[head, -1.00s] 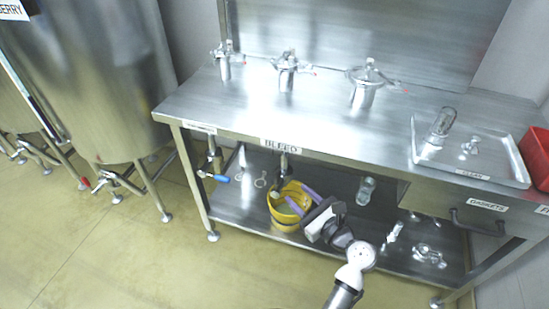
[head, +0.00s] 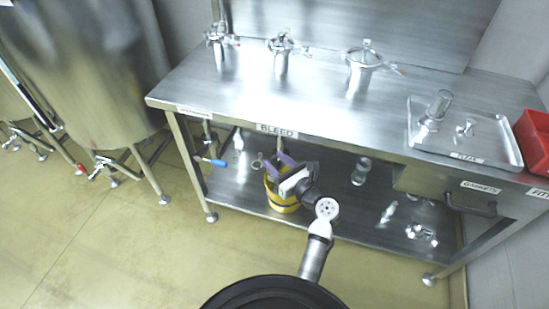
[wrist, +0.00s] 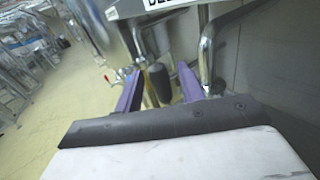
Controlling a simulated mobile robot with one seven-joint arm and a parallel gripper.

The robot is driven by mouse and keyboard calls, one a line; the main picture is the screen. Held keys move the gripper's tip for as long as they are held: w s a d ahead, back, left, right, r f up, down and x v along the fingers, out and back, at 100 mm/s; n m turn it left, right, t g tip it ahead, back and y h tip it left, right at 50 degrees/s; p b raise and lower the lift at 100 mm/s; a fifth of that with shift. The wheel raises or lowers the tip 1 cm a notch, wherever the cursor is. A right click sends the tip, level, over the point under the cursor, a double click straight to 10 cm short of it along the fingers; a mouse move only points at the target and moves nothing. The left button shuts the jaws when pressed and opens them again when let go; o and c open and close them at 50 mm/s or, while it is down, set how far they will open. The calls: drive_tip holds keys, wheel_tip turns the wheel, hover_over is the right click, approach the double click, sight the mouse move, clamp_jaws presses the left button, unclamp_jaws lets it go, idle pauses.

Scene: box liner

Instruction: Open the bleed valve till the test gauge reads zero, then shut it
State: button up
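The BLEED label (head: 276,129) is on the bench's front edge; part of it also shows in the wrist view (wrist: 160,3). My gripper (head: 279,160) is just below it, above the yellow bucket (head: 283,200). In the wrist view, my gripper (wrist: 160,71) has its two purple fingers apart. A dark stubby cylinder (wrist: 157,83) shows between them, apparently beyond the tips; I cannot tell whether it is the bleed valve's handle. A bent metal pipe (wrist: 208,45) comes down near the right finger. My gripper hides the bleed valve in the head view. No gauge reading is legible.
A blue-handled valve (head: 212,161) hangs under the bench to the left. The lower shelf (head: 330,190) holds a glass jar (head: 361,171) and metal fittings (head: 420,234). The bench top (head: 250,100) is close above my gripper. A tray (head: 465,150) and red bin (head: 535,140) are at right.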

drive_tip(key=shift+w+a, duration=0.35)
drive_tip(key=shift+w, duration=0.05)
clamp_jaws()
